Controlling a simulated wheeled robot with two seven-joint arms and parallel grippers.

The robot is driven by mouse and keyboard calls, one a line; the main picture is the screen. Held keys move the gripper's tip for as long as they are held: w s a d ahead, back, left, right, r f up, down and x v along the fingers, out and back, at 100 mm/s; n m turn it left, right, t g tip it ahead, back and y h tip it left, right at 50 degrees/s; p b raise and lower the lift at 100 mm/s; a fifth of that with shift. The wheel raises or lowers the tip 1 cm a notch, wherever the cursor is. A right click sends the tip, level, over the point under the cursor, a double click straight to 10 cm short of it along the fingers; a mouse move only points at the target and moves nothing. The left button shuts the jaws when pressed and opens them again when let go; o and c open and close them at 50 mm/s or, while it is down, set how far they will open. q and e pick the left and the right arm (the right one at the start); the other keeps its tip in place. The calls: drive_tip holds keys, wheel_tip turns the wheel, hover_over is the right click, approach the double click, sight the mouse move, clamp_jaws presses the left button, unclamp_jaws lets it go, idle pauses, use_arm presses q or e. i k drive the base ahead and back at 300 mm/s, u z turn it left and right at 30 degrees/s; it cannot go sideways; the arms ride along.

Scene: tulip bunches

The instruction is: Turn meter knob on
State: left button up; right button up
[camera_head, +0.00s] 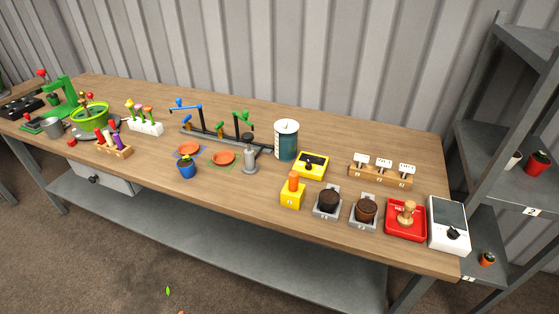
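A white box-shaped device (462,241) stands at the right end of the wooden table. It has a grey panel on top and a black knob (453,233) on its lower front. A yellow device (319,174) with a dark face and a small knob (309,165) sits near the middle right of the table. I cannot tell from the picture which of the two is the meter, nor read either knob's setting. Neither of my grippers shows in this view.
A red tray (394,232) with a wooden-handled tool stands close beside the white device. Two dark round pots (329,201) (366,210) on grey bases and a yellow block (292,198) stand further left. Grey shelves (490,145) rise at the right end.

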sight(309, 167)
drive_tip(key=u, duration=1.65)
drive_tip(key=i, duration=1.15)
drive_tip(key=z, duration=1.95)
